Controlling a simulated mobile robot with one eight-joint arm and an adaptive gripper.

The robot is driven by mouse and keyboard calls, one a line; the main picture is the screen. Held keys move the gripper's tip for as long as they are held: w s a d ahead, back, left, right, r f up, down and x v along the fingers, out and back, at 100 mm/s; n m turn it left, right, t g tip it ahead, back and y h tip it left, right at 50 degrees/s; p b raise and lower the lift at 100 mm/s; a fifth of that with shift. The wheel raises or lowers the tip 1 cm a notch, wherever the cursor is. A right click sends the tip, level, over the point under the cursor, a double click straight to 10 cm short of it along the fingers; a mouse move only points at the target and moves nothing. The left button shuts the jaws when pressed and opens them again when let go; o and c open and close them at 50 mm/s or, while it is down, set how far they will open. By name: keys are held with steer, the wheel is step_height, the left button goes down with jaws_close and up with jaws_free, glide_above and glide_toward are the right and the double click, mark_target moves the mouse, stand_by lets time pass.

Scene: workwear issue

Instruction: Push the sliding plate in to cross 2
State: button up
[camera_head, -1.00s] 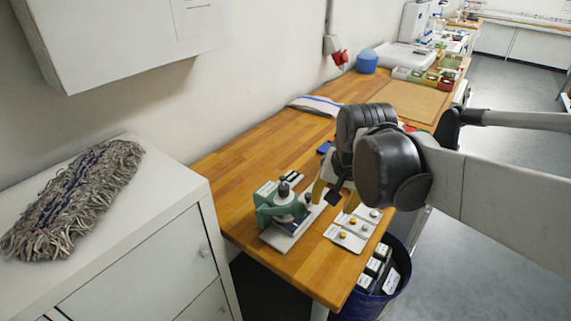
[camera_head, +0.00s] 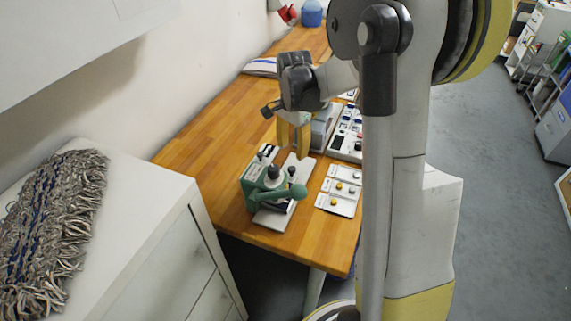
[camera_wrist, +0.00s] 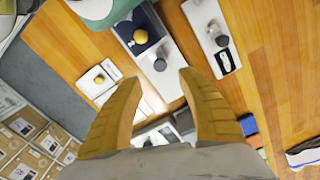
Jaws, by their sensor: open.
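A green press-like fixture (camera_head: 258,183) with a black knob stands on the near end of the bench. A long white sliding plate (camera_head: 300,166) runs out from under it, with a dark upright knob on it. In the wrist view the sliding plate (camera_wrist: 171,84) carries a grey knob and a dark blue pad with a yellow round piece. Part of the green fixture (camera_wrist: 108,10) shows at the top edge. My gripper (camera_head: 297,156) is open and empty, above the plate's outer end; its yellow fingers (camera_wrist: 160,80) straddle that end in view. Contact cannot be told. No cross mark is readable.
White cards with yellow knobs (camera_head: 340,187) lie right of the fixture. A second white plate with a grey knob (camera_wrist: 214,36) lies beside it. Grey and white boxes (camera_head: 346,138) stand behind. A white cabinet (camera_head: 150,215) with a mop head is at left. Bench at left is clear.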

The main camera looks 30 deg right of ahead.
mark_target(292, 168)
step_height(292, 168, down, 9)
steer(key=shift+r+b, duration=0.1)
steer(key=shift+b, duration=1)
jaws_close()
